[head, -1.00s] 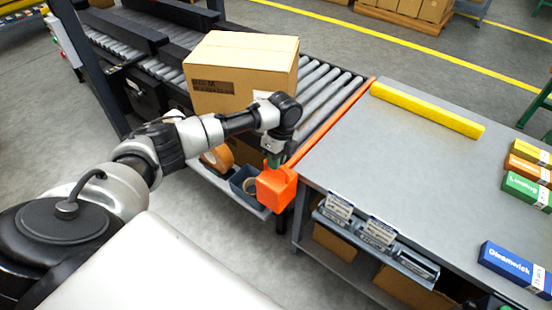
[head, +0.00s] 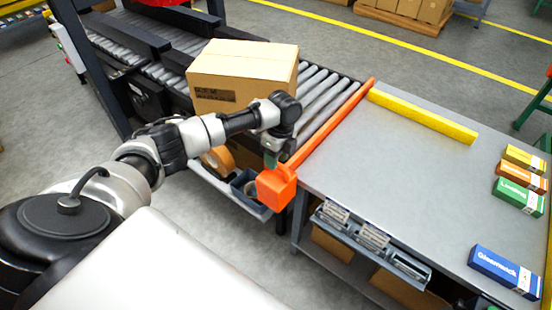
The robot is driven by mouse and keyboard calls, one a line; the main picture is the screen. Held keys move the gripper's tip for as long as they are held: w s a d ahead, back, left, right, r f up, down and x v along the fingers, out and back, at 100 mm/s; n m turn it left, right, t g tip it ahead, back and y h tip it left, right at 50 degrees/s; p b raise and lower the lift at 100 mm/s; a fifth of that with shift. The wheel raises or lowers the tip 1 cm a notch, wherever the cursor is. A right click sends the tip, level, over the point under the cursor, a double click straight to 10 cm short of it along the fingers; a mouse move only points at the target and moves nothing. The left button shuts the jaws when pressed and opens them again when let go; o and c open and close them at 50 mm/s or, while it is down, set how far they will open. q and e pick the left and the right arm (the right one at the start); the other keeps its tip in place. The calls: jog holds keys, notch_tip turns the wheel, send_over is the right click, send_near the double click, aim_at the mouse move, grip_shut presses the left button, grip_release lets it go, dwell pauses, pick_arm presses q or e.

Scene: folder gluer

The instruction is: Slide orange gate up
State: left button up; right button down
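The orange gate (head: 335,121) is a long bar along the seam between the roller conveyor and the grey table. At its near end is a chunky orange block (head: 277,188) with a raised top part. My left gripper (head: 271,161) points down right at the top of this block. Its fingertips are hidden by the block and the wrist, so I cannot tell whether they are closed on it. My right gripper is not in view.
A cardboard box (head: 243,70) stands on the roller conveyor (head: 322,100) behind my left arm. A yellow bar (head: 423,116) lies along the table's (head: 395,180) far side. Small coloured boxes, including a blue one (head: 505,270), lie at the right. The table's middle is clear.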

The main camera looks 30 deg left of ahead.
pick_arm(q)
jog(key=shift+f, duration=0.15)
notch_tip(320, 180, up, 11)
jog(key=w, duration=0.2)
jog(key=shift+f+p, duration=0.15)
jog(key=shift+p, duration=0.15)
jog(key=shift+d+f, duration=0.1)
jog(key=shift+d, duration=0.05)
